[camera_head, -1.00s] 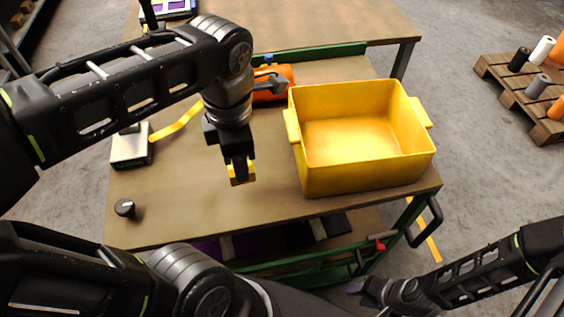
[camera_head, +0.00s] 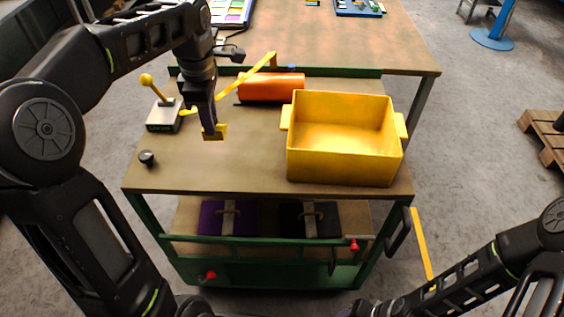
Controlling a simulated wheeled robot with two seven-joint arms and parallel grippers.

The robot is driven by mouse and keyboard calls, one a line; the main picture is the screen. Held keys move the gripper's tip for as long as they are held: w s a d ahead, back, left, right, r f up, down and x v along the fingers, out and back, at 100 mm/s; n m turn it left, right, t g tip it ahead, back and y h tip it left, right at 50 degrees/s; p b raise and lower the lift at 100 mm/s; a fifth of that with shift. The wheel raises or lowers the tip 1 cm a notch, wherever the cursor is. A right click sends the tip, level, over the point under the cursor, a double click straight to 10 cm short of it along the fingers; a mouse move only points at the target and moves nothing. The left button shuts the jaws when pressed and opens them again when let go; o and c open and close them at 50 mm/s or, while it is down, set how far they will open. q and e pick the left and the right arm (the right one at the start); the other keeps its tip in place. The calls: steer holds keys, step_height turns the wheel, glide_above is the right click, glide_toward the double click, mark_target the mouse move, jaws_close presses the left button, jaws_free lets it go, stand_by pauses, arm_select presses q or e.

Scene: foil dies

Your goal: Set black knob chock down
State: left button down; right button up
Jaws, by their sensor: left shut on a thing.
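My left gripper (camera_head: 211,122) points down over the left part of the table top. It is shut on a small yellow piece, which I take to be the black knob chock (camera_head: 220,131). Its yellow side shows at the fingertips, and the fingers hide any knob. I cannot tell whether it touches the table or hangs just above it. My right gripper (camera_head: 368,307) is at the bottom edge, low and away from the table top; its jaws are too small and cut off to judge.
A yellow bin (camera_head: 342,167) stands right of the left gripper. An orange cylinder (camera_head: 270,88) lies behind. A grey block with a yellow-knobbed lever (camera_head: 164,116) and a small black knob (camera_head: 147,158) are at left. The table top (camera_head: 230,170) is bare in front.

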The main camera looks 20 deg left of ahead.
mark_target(214, 140)
arm_select(q)
steer(key=shift+w+f, duration=0.1)
steer(key=shift+f, duration=3.1)
steer(key=shift+f+p, duration=0.4)
steer(key=shift+f, duration=1.45)
steer(key=shift+f, duration=0.1)
steer(key=c, duration=1.3)
jaws_free()
steer(key=r, duration=1.2)
steer(key=shift+s+d+r, duration=0.1)
steer(key=shift+s, duration=0.15)
